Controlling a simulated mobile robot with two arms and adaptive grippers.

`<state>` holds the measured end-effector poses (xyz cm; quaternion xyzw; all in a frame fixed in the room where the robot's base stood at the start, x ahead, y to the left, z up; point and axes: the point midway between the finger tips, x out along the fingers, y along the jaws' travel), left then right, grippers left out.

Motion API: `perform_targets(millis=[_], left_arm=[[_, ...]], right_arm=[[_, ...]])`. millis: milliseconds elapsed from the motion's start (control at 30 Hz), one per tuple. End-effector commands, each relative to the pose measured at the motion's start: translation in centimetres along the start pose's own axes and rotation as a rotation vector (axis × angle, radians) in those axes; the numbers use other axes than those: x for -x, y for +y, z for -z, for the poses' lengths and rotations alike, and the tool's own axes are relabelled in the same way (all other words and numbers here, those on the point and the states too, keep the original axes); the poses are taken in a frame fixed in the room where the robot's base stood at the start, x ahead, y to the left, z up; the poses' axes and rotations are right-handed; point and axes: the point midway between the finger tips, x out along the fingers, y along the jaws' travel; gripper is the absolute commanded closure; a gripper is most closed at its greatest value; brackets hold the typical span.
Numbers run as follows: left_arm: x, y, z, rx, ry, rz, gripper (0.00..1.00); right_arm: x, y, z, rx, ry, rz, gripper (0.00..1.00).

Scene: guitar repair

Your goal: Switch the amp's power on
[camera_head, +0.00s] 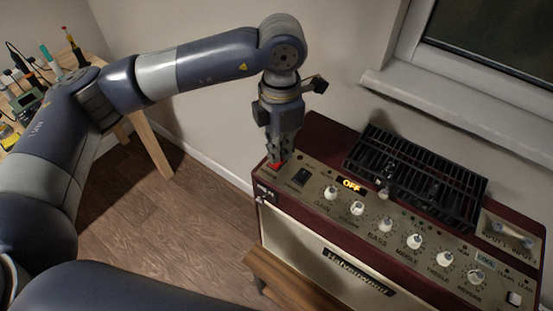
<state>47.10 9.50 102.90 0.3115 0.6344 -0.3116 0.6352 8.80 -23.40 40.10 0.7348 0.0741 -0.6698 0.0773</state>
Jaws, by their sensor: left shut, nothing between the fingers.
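The amp (362,262) is a dark red cabinet with a cream front and a control panel on top. A lit display on the panel (351,185) reads "OFF". A black rocker switch (301,177) sits on the panel left of the display. A small red part (276,167) shows at the panel's left end, partly hidden by my left gripper. My left gripper (277,160) points down and is shut with nothing in it. Its fingertips are at the red part; I cannot tell whether they touch it. My right gripper is out of view.
A row of white knobs (414,242) runs along the panel. A black grille (418,178) stands raised behind it. The amp rests on a wooden stand (272,277). A window sill (450,107) is behind. A workbench with tools (88,60) stands at the far left.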

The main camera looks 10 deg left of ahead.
Motion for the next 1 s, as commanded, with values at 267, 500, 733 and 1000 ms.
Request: perform_targets(millis=[267,500,733,1000], left_arm=[[-0.4,-0.1,0.1,-0.001,0.003,0.001,1.0],[0.7,0.0,0.0,0.0,0.003,0.001,1.0],[2.6,0.0,0.0,0.0,0.002,0.001,1.0],[4.8,0.0,0.0,0.0,0.001,0.0,1.0]], right_arm=[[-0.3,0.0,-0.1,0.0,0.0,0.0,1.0],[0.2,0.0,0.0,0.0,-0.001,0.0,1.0],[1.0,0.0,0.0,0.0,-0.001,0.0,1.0],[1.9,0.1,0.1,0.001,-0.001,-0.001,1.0]])
